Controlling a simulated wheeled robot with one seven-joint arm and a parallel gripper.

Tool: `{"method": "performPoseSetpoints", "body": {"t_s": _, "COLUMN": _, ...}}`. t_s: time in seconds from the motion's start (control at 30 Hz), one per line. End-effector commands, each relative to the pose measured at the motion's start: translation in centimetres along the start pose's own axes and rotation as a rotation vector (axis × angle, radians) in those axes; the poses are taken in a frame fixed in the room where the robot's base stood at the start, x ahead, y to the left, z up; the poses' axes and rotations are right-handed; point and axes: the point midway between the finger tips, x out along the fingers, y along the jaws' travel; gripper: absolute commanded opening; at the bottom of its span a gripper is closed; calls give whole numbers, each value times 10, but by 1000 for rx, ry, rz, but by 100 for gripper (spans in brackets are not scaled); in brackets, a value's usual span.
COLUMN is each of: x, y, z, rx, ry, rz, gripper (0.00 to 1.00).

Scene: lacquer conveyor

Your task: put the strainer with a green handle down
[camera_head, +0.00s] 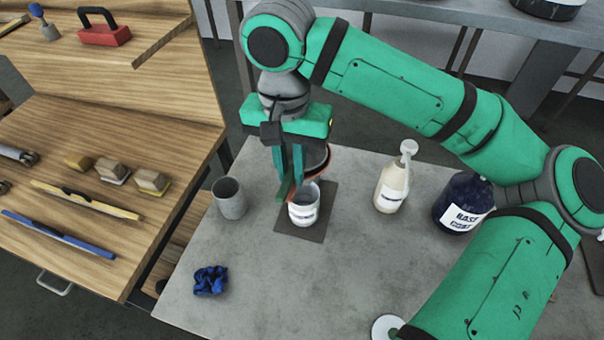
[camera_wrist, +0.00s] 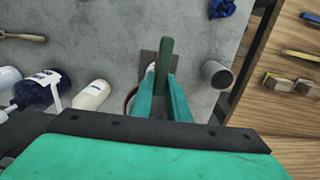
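My gripper (camera_head: 288,178) points down over the table, with its two teal fingers closed about the strainer's green handle (camera_head: 284,190). In the wrist view the handle (camera_wrist: 166,58) sticks out between the fingers (camera_wrist: 163,100). The strainer's copper-brown rim (camera_head: 326,160) shows behind the fingers, just above and behind a white labelled cup (camera_head: 303,212). Its rim also shows left of the fingers in the wrist view (camera_wrist: 130,98). The fingers hide much of the strainer; I cannot tell whether it touches the cup.
The cup stands on a dark square mat (camera_head: 310,231). A grey cup (camera_head: 230,199) is left of it; a cream bottle (camera_head: 391,187) and a dark blue jar (camera_head: 464,203) are right. A blue cloth (camera_head: 210,280) lies front left. The front middle of the grey table (camera_head: 300,290) is clear.

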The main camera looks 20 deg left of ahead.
Motion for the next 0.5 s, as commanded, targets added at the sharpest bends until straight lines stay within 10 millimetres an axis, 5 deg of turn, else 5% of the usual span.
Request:
{"method": "performPoseSetpoints", "body": {"t_s": 0.3, "x": -73, "y": 23, "z": 7, "rx": 4, "ry": 13, "rz": -22, "gripper": 32}}
{"method": "performPoseSetpoints", "body": {"t_s": 0.5, "x": -102, "y": 28, "z": 12, "rx": 3, "ry": 14, "rz": -25, "gripper": 32}}
